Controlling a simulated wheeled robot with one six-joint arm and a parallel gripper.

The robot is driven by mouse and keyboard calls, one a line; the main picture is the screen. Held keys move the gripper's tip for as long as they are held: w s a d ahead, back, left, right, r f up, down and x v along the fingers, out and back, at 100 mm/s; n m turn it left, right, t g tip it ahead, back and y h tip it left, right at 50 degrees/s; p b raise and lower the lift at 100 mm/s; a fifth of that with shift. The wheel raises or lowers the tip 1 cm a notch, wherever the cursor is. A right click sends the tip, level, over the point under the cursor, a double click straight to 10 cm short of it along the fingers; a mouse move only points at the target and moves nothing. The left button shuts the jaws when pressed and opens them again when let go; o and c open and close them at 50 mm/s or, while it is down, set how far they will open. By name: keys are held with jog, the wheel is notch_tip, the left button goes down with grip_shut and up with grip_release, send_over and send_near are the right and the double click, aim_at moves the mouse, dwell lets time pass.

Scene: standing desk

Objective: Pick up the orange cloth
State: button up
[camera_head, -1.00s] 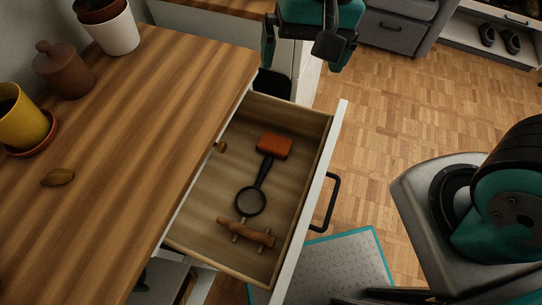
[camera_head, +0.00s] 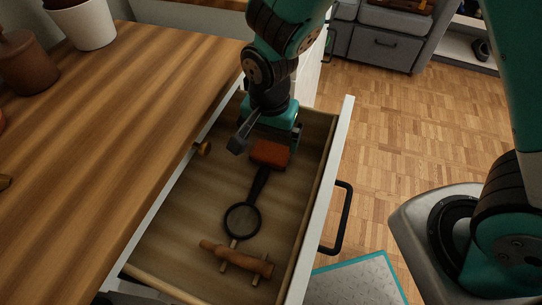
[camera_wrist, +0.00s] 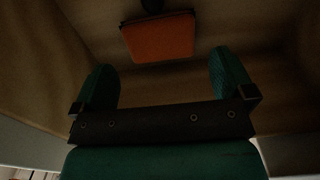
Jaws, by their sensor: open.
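The orange cloth (camera_head: 269,153) looks like a small folded block and lies in the open drawer, near its far end. It also shows in the wrist view (camera_wrist: 160,37), ahead of my fingers. My gripper (camera_head: 268,132) is at the far end of the drawer, just beyond the cloth in the head view. In the wrist view my two fingers (camera_wrist: 163,78) are spread apart with nothing between them. A dark handle end meets the cloth's far edge in the wrist view.
A black magnifying glass (camera_head: 243,217) lies by the cloth, its handle reaching it. A wooden piece with pegs (camera_head: 236,260) lies at the near end. The drawer walls (camera_head: 324,170) surround my gripper.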

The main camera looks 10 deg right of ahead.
aim_at(271, 151)
jog(key=f+b, duration=0.1)
jog(key=f, duration=0.2)
jog(key=f+b, duration=0.1)
jog(key=f, duration=0.2)
jog(key=shift+w+d+f, duration=0.15)
jog(key=shift+d+f, duration=0.05)
jog(key=c, duration=0.6)
jog(key=shift+r+p, duration=1.5)
jog(key=shift+r, duration=3.6)
